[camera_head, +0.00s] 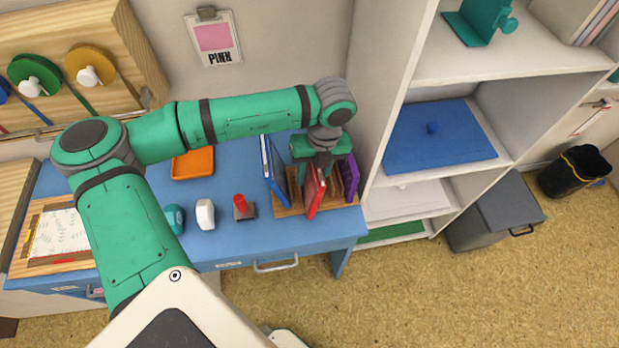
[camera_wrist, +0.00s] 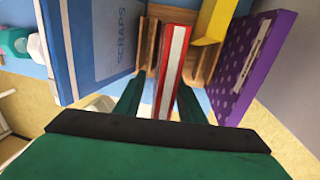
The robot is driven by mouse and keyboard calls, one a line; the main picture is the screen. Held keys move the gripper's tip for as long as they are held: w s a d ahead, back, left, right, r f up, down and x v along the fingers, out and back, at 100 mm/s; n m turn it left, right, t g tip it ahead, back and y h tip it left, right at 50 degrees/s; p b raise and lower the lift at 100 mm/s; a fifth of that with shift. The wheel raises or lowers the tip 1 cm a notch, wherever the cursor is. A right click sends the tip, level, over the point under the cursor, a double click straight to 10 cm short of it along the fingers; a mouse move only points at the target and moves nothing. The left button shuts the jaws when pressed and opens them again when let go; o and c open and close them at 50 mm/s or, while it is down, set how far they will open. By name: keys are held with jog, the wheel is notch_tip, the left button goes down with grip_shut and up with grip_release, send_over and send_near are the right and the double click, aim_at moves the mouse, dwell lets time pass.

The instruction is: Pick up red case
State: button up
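The red case (camera_head: 315,190) stands upright in a wooden rack (camera_head: 290,210) on the blue desk. In the wrist view the red case (camera_wrist: 172,70) is seen edge-on, with a pale strip along its edge. My gripper (camera_head: 318,168) is above the rack, pointing down over the red case. In the wrist view my gripper (camera_wrist: 162,88) is open, with one dark green finger on each side of the red case. A gap shows between the left finger and the case. The right finger is close to the case; I cannot tell if it touches.
A blue case labelled SCRAPS (camera_wrist: 95,45) stands left of the red case, a purple dotted case (camera_wrist: 245,65) right, and a yellow item (camera_wrist: 215,20) behind. A red-handled stamp (camera_head: 241,206), a white item (camera_head: 205,214) and an orange tray (camera_head: 193,163) are farther left. A shelf wall rises at right.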

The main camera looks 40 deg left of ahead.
jog(key=shift+s+a+f, duration=0.1)
jog(key=shift+f, duration=1.05)
grip_shut()
